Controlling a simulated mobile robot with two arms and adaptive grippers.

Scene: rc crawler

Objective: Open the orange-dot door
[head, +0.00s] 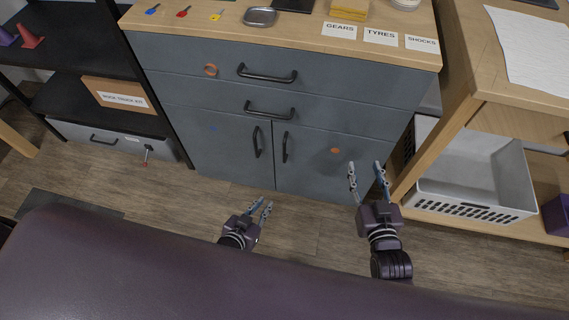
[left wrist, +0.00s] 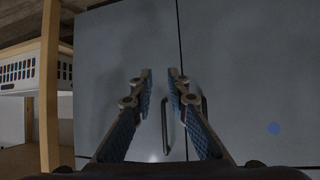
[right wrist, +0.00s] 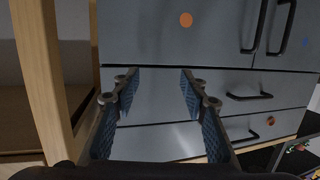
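The orange-dot door (head: 318,172) is the right door of a grey cabinet and looks shut. Its orange dot (head: 335,151) also shows in the right wrist view (right wrist: 186,20). Its dark upright handle (head: 285,147) is by the middle seam; the left wrist view shows it too (left wrist: 165,128). My left gripper (head: 264,202) is partly open and empty, in front of the doors' lower edge near the seam, apart from the handle. My right gripper (head: 364,166) is open wider and empty, in front of the cabinet's right edge, right of the dot.
The left door has a blue dot (head: 213,128) and its own handle (head: 257,142) close by. Two drawers with handles (head: 268,74) are above; the top one has a brownish dot (head: 210,70). A white crate (head: 478,208) and wooden table leg (head: 428,150) stand right. Floor before the doors is clear.

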